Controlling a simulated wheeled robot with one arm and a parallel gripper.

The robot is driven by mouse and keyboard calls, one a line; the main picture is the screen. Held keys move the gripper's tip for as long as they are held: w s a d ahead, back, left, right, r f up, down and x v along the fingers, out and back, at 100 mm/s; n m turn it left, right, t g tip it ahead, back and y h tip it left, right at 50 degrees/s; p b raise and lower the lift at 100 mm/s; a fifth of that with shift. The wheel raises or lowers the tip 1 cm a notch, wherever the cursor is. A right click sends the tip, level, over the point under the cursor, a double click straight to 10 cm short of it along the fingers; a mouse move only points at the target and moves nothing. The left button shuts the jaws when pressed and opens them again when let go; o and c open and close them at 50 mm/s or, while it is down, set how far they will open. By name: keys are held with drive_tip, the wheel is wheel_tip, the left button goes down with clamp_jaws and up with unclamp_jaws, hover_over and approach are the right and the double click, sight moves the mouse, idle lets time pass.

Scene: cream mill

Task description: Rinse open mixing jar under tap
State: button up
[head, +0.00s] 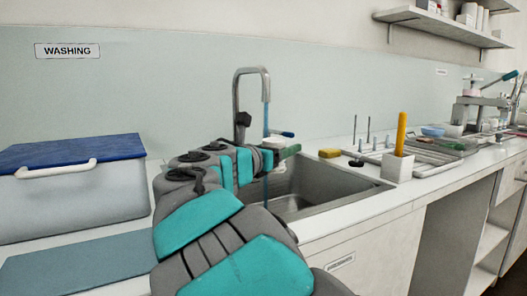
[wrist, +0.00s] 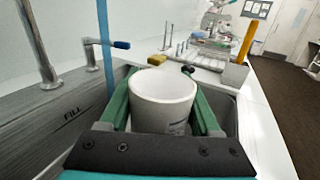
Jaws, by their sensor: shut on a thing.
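My gripper (wrist: 162,100) is shut on a white open jar (wrist: 163,112), with one green finger on each side of it. The jar is upright with its round mouth facing up, and looks empty as far as I can see inside. In the head view the jar (head: 279,168) is mostly hidden by my gripper (head: 284,152), over the sink (head: 318,185). The grey tap (head: 240,100) arches above, and a blue stream of water (head: 266,118) falls from it. In the wrist view the stream (wrist: 106,50) runs left of the jar's mouth, by the left finger.
A tap lever with a blue end (wrist: 121,44) sticks out near the stream. A yellow sponge (head: 330,153) and a white holder with a yellow stick (head: 398,165) stand right of the sink. A blue-lidded cool box (head: 75,200) stands left. Trays (head: 425,157) fill the counter further right.

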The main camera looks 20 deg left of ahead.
drive_tip(key=shift+r, duration=0.1)
drive_tip(key=shift+s+d+r+p, duration=0.55)
drive_tip(key=shift+s+r+p, duration=0.2)
drive_tip(key=shift+r, duration=0.05)
drive_tip(key=shift+s+d, duration=0.15)
drive_tip(key=shift+s, duration=0.05)
drive_tip(key=shift+s+d+r, duration=0.4)
drive_tip(key=shift+s+r, duration=0.15)
drive_tip(key=shift+s+d+r, duration=0.35)
drive_tip(key=shift+s+r, duration=0.15)
drive_tip(key=shift+s, duration=0.05)
